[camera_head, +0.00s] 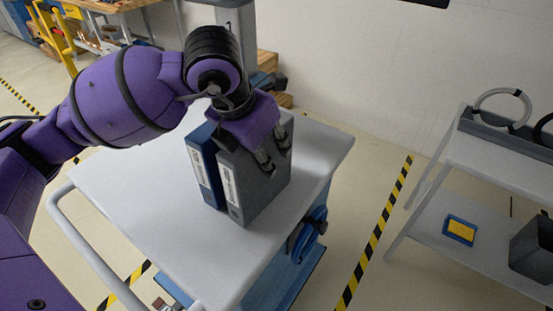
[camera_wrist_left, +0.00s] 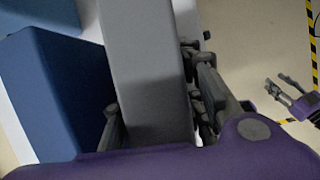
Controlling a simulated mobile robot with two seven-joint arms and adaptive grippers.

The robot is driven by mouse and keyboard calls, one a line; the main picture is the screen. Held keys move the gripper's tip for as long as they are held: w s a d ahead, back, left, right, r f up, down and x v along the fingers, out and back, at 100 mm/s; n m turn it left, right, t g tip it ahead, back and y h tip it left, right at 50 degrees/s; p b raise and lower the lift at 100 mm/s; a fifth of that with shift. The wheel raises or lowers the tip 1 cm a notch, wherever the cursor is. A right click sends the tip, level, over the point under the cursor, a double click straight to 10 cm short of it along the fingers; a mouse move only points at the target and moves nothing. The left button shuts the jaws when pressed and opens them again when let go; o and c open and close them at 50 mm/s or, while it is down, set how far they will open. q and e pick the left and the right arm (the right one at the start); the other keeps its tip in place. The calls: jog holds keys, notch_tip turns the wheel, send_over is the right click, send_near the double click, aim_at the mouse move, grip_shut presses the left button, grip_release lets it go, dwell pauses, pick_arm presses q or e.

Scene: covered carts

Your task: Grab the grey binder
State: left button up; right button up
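The grey binder (camera_head: 262,190) stands upright on the white cart top, a label on its spine. My left gripper (camera_head: 272,157) is over its top, pointing down. In the left wrist view the grey binder (camera_wrist_left: 145,60) lies between the left gripper's fingers (camera_wrist_left: 158,112), one on each side. Both fingers look close to its faces; I cannot tell whether they press on it. A blue binder (camera_head: 204,165) stands upright just left of it, and one finger is on that side. My right gripper (camera_wrist_left: 278,84) shows at the right of the wrist view, fingers apart and empty.
The cart (camera_head: 130,190) has free room left of and in front of the binders. Its push handle (camera_head: 85,240) is at the left. A grey shelf cart (camera_head: 440,210) with a ring, a blue-yellow item and a dark bin stands at the right. Striped floor tape runs between the carts.

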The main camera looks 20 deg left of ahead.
pick_arm(q)
grip_shut()
